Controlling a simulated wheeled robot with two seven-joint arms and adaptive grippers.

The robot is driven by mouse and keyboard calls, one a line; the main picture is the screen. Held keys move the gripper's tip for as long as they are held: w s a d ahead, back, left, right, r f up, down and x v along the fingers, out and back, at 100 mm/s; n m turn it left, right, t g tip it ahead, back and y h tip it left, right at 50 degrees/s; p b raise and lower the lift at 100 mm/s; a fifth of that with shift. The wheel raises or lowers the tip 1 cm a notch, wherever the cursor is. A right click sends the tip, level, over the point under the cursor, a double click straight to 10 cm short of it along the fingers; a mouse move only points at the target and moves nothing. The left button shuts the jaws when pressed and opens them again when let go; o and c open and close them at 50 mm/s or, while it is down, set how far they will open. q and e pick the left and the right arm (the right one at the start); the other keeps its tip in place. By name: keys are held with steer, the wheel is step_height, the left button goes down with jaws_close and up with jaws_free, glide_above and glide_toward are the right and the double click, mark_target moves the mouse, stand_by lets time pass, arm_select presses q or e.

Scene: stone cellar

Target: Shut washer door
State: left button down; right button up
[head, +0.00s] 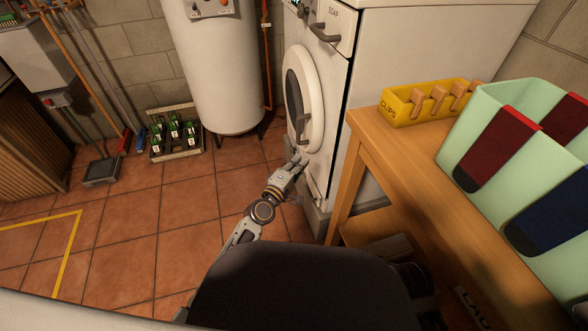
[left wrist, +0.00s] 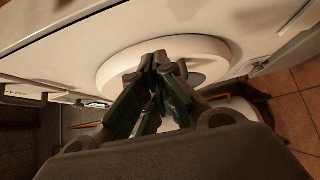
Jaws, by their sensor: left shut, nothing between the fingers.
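The white washer (head: 325,80) stands against the back wall, right of the boiler. Its round white door (head: 311,84) with a dark window faces left and looks flush or nearly flush with the front; I cannot tell whether it is latched. A grey handle (head: 302,126) sits low on the door. My left gripper (head: 299,163) is shut and empty just below the door's lower edge, close to the washer front. In the left wrist view the shut fingers (left wrist: 162,62) overlap the white door ring (left wrist: 113,68); contact cannot be told. My right gripper is not in view.
A wooden table (head: 352,170) at right holds a yellow clips box (head: 398,107) and a green bin (head: 480,150) with socks. A white boiler (head: 220,70) and a bottle crate (head: 178,155) stand behind.

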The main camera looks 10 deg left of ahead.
arm_select(q)
steer(key=shift+v, duration=1.7)
